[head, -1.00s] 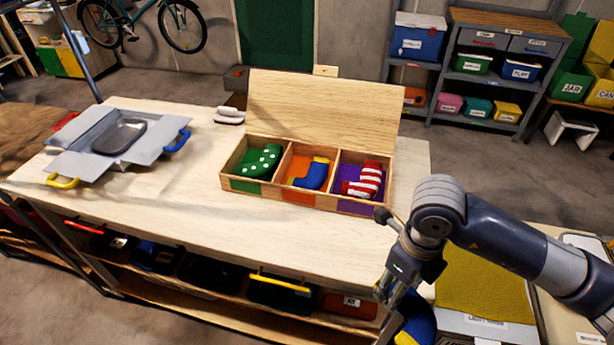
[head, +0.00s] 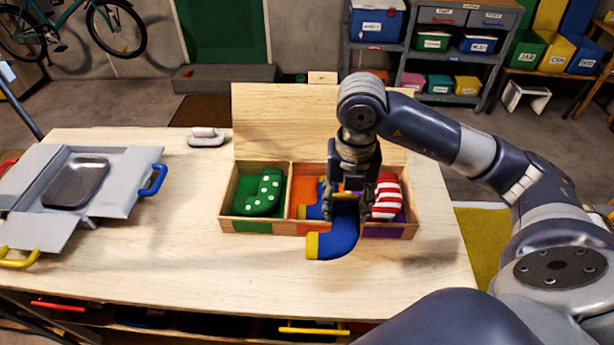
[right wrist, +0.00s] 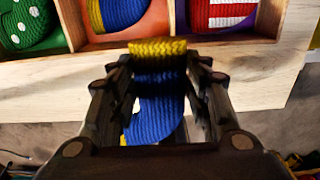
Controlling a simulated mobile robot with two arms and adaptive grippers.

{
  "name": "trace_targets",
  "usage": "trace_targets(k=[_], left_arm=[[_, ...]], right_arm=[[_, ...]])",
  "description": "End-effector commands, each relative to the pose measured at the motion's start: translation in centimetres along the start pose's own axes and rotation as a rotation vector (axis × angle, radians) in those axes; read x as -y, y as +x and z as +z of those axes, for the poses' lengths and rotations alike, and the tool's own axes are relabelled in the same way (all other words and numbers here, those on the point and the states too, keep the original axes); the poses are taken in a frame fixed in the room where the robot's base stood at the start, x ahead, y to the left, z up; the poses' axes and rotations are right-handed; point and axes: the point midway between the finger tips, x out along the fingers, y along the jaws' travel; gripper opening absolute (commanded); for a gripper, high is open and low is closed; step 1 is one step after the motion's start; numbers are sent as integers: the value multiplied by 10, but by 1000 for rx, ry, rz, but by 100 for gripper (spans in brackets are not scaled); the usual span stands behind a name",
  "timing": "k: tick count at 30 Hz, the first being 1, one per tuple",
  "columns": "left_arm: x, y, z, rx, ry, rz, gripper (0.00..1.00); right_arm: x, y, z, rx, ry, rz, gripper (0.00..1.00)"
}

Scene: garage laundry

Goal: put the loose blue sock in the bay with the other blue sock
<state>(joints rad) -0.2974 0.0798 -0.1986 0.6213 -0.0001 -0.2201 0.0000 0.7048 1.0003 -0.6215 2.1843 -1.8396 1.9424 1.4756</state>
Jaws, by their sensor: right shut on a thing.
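My right gripper (head: 347,190) is shut on the loose blue sock (head: 338,236), which has yellow ends. It holds the sock in front of and above the front edge of the wooden box (head: 262,228). In the right wrist view the held sock (right wrist: 158,92) sits between the fingers. The other blue sock (head: 311,211) lies in the middle, orange bay (head: 306,180), partly hidden by my gripper; it also shows in the right wrist view (right wrist: 122,14). A green dotted sock (head: 258,192) lies in the left bay, and a red-striped sock (head: 387,198) in the right, purple bay. My left gripper is not in view.
The box's raised wooden lid (head: 285,122) stands along its back. A grey folding case (head: 110,185) with a tray lies at the table's left. A small white object (head: 206,137) is behind. The table (head: 210,265) in front of the box is clear.

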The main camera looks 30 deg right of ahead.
Motion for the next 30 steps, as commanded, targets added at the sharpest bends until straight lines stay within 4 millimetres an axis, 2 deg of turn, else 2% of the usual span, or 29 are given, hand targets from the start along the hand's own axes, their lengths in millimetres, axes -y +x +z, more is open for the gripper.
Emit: trace_targets(k=[3,8,18,22,26,30], left_arm=[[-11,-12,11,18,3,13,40],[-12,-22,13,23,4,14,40],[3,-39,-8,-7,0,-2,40],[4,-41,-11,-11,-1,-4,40],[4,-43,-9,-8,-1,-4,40],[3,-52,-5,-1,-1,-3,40]], right_arm=[[-6,-2,27,-2,4,1,22],[-14,2,62,-2,2,0,22],[-28,9,125,-1,-1,2,22],[-30,12,136,0,-4,0,22],[-30,15,138,0,-5,-1,22],[-29,30,137,-4,-5,-3,22]])
